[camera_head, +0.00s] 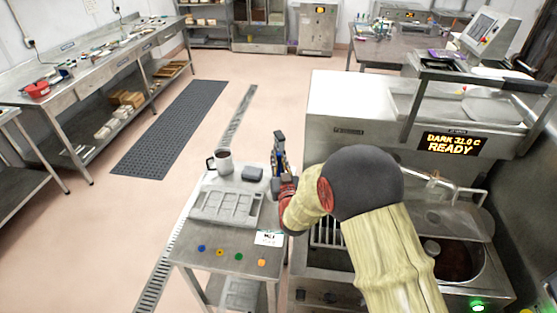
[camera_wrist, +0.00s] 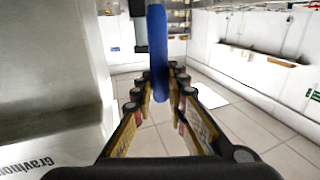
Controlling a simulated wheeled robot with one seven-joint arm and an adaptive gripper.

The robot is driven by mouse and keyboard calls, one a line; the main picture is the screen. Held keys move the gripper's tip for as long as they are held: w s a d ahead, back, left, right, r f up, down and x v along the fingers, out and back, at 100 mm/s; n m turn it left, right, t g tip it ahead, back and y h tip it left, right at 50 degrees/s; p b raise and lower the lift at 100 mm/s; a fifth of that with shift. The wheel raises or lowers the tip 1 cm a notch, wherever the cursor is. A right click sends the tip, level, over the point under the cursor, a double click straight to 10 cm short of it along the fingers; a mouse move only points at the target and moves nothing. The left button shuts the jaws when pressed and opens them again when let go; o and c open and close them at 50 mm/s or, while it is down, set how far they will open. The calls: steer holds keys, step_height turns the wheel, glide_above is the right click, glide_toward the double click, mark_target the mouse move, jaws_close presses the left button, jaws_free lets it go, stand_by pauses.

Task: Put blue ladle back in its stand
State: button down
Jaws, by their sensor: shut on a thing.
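My gripper (camera_head: 280,156) is above the right side of a small steel side table (camera_head: 190,262), partly hidden by my arm in the head view. In the wrist view my gripper (camera_wrist: 160,82) is shut on the blue ladle (camera_wrist: 158,42). A bit of blue shows at the gripper in the head view. The ladle's bowl is not visible. I cannot identify its stand in either view.
On the side table are a mug (camera_head: 222,161), a small grey block (camera_head: 252,173), a grey mould tray (camera_head: 227,207), a label card (camera_head: 268,238) and several coloured dots. A machine with a lit display (camera_head: 452,143) stands right. The floor left of the table is open.

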steer(key=c, duration=1.7)
jaws_free()
steer(key=shift+f, duration=0.1)
steer(key=shift+s, duration=0.1)
steer(key=s, duration=0.4)
steer(key=s+d, duration=0.1)
steer(key=s, duration=0.6)
steer(key=shift+s+d, duration=0.25)
steer(key=shift+s, duration=0.1)
